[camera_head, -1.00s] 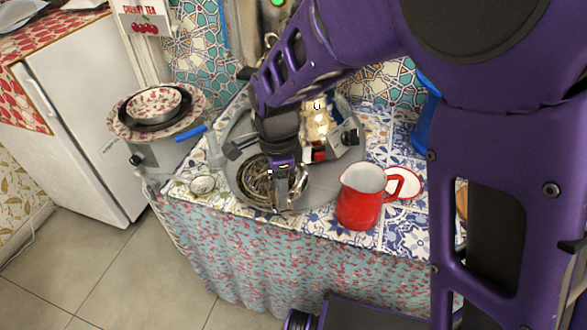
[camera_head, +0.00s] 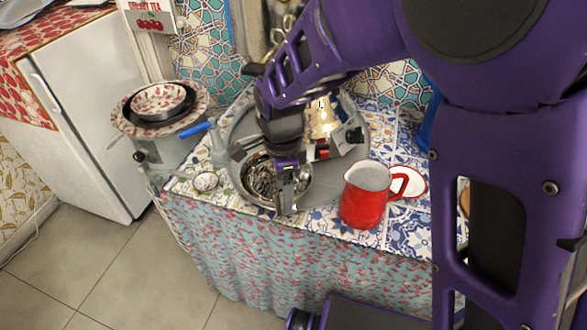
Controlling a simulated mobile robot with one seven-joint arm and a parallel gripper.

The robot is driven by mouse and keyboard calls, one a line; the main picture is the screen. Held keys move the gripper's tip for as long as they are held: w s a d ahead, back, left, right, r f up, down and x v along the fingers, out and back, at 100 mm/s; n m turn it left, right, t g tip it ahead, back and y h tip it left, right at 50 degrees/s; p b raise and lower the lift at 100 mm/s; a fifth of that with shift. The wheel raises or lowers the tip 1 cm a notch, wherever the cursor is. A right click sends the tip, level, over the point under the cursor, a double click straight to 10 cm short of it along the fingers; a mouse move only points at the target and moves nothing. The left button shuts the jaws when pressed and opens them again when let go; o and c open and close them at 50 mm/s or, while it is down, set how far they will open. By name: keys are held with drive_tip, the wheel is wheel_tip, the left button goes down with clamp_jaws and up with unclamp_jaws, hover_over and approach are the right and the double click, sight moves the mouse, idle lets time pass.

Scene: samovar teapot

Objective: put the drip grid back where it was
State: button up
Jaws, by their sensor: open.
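A round metal dish (camera_head: 307,187) stands on the grey tray near the front of the counter. A patterned dark and bright surface (camera_head: 262,180) shows inside it; this may be the drip grid, but I cannot tell whether it lies loose or fitted. My gripper (camera_head: 286,202) points down over the right front part of the dish. It is open, and one finger hides part of the dish and its rim. I see nothing clearly held between the fingers. The brass-coloured samovar body (camera_head: 322,118) stands behind, partly hidden by my arm.
A red jug (camera_head: 364,205) stands close to the right of the dish, with a white and red saucer (camera_head: 412,181) behind it. A small glass or cup (camera_head: 206,182) is to the left. A blue-handled tool (camera_head: 196,129) lies further back left.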

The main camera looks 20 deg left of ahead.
wheel_tip(320, 180, up, 9)
drive_tip(key=p, duration=0.2)
drive_tip(key=shift+f, duration=0.15)
